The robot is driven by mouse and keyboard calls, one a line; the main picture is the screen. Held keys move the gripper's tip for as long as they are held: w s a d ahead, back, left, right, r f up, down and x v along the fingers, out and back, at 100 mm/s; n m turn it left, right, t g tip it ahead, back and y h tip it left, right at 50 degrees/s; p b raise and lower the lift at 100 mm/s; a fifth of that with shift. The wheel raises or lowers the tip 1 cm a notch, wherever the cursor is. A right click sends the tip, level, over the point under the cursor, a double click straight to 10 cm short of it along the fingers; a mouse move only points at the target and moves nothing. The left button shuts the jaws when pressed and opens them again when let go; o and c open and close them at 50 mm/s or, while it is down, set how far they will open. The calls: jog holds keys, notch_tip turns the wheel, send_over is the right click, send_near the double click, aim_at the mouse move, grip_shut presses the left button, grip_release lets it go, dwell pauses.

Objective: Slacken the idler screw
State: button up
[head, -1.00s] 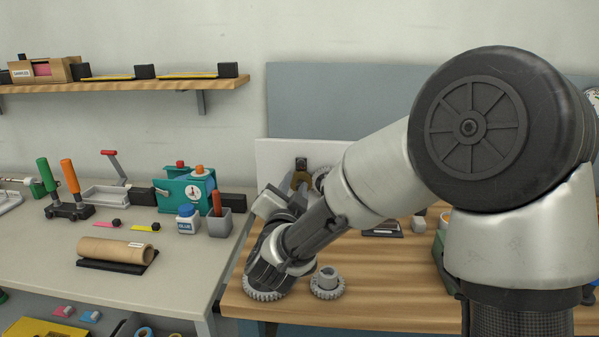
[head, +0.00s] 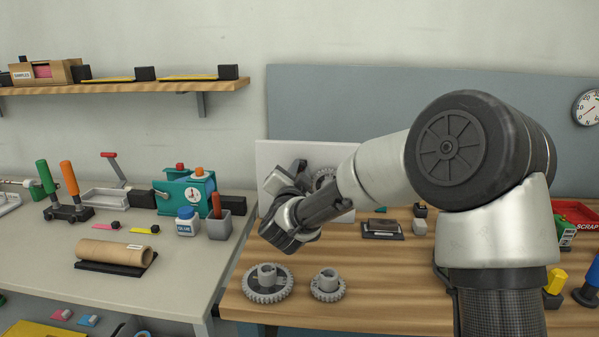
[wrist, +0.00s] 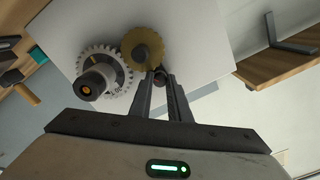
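An upright white plate (head: 275,152) stands at the back of the wooden bench. In the wrist view the plate (wrist: 205,45) carries a grey toothed gear (wrist: 86,64) with a dark hub and a brass-coloured gear (wrist: 142,47) beside it. A small dark screw-like head (wrist: 159,71) with a reddish spot shows just below the brass gear. My gripper (wrist: 160,78) points at the plate, with its fingers apart and their tips on either side of that head. I cannot tell whether they touch it. In the head view my arm hides the fingertips and most of the gears.
Two loose grey gears, a larger one (head: 268,284) and a smaller one (head: 327,286), lie on the bench front. A dark block (head: 382,229) and a red scrap tray (head: 575,211) are farther right. A left bench holds a teal box (head: 186,193) and a glue bottle (head: 187,221).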

jog(key=shift+n, duration=0.3)
grip_shut()
jog(key=n, duration=0.2)
jog(key=shift+a+n, duration=0.1)
jog(key=shift+n, duration=0.3)
jog(key=n+p, duration=0.1)
jog(key=n, duration=0.2)
jog(key=shift+n, duration=0.3)
jog(key=n+p, duration=0.1)
jog(key=n, duration=0.2)
jog(key=shift+n+p, duration=0.85)
jog(key=shift+n, duration=0.85)
jog(key=o, duration=0.6)
grip_release()
jog(key=shift+c, duration=0.2)
